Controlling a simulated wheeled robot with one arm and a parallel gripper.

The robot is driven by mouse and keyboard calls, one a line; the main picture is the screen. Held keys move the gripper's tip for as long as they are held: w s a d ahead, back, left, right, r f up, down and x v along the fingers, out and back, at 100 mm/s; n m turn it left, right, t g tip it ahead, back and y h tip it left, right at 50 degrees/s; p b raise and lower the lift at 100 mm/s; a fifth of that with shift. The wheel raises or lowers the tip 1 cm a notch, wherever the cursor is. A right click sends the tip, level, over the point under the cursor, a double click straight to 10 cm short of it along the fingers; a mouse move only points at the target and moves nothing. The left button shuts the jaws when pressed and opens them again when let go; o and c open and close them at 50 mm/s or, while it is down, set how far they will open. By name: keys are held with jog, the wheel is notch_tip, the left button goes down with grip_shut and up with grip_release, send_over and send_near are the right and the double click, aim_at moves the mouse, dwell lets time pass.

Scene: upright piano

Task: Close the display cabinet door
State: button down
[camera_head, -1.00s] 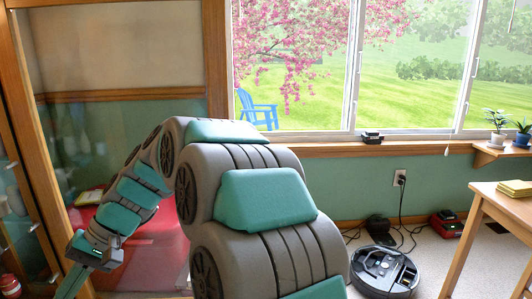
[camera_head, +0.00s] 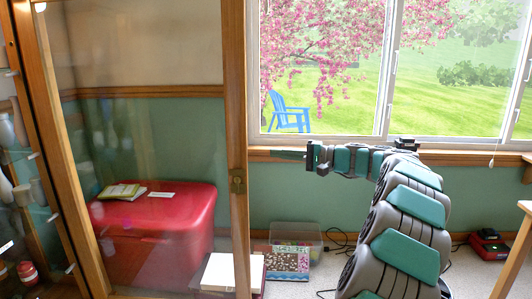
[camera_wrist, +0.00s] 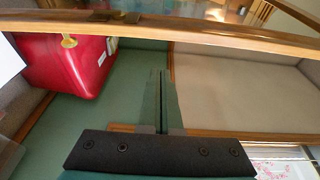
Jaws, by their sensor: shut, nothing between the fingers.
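The display cabinet door (camera_head: 237,120) is a tall glass panel in a wooden frame. It stands open, swung out from the cabinet (camera_head: 20,190) at the left, with a small metal latch plate (camera_head: 237,181) on its free edge. My gripper (camera_head: 276,155) is shut and empty, just right of that edge in the picture, and points left towards it. A gap shows between fingertips and frame. In the wrist view, the shut fingers (camera_wrist: 160,100) point at a wooden bar (camera_wrist: 200,32) crossing near the top, which looks like the door frame.
A red bin (camera_head: 160,225) with papers on its lid shows through the glass. A clear box (camera_head: 293,250) and a white-topped item (camera_head: 230,272) are on the floor near the door. A window and sill (camera_head: 450,158) are behind my arm.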

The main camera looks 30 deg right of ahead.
jog(key=w+d+x, duration=0.1)
jog(key=d+x, duration=0.1)
jog(key=x, duration=0.7)
jog(key=shift+t, duration=0.3)
jog(key=shift+s+a+r, duration=0.1)
jog(key=shift+s+a, duration=0.5)
jog(key=shift+s, duration=0.3)
jog(key=shift+s+a+r, duration=0.1)
jog(key=shift+s+a, duration=0.45)
jog(key=shift+s, duration=0.3)
